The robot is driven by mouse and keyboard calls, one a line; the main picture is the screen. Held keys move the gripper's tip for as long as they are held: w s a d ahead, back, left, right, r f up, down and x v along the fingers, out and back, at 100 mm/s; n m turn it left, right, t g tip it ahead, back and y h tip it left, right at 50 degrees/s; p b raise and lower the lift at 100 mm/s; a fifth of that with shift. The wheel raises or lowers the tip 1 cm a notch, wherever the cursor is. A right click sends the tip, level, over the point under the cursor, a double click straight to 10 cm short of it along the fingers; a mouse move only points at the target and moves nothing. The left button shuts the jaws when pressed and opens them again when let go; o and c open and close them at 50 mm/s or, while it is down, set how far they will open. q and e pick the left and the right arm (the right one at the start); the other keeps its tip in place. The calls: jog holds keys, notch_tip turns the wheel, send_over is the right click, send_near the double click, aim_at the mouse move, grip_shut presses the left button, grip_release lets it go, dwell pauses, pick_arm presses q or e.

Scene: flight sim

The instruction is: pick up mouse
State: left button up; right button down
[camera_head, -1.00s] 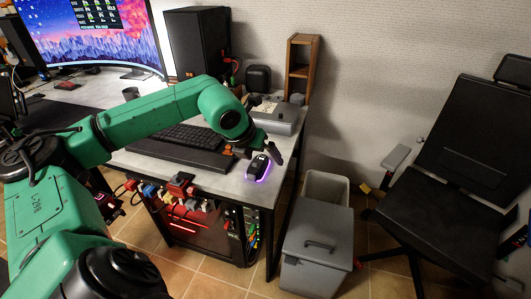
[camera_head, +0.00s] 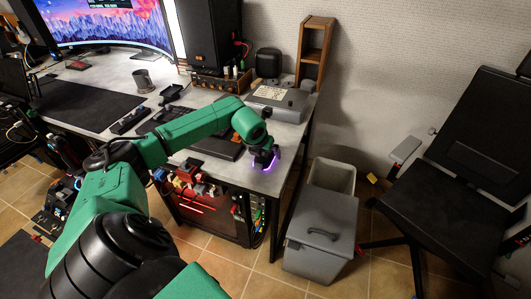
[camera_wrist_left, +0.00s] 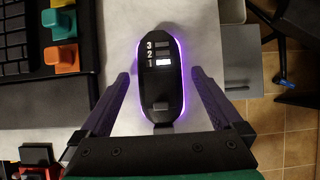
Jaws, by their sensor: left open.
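The black mouse (camera_wrist_left: 160,75) with a purple glowing rim lies on the light desk top. In the left wrist view it sits between the two fingers of my open left gripper (camera_wrist_left: 162,82), with a gap on each side. In the head view my left gripper (camera_head: 265,158) is over the mouse near the desk's front right corner, and only the purple glow (camera_head: 270,164) shows beneath it. My right gripper is not in view.
The black keyboard (camera_wrist_left: 35,52) with orange and teal keys is left of the mouse. The desk's right edge is close to the mouse. A grey bin (camera_head: 322,235) and a black chair (camera_head: 470,150) stand on the floor to the right.

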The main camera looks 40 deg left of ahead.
pick_arm(q)
jog(key=shift+r, duration=0.1)
jog(key=c, duration=1.4)
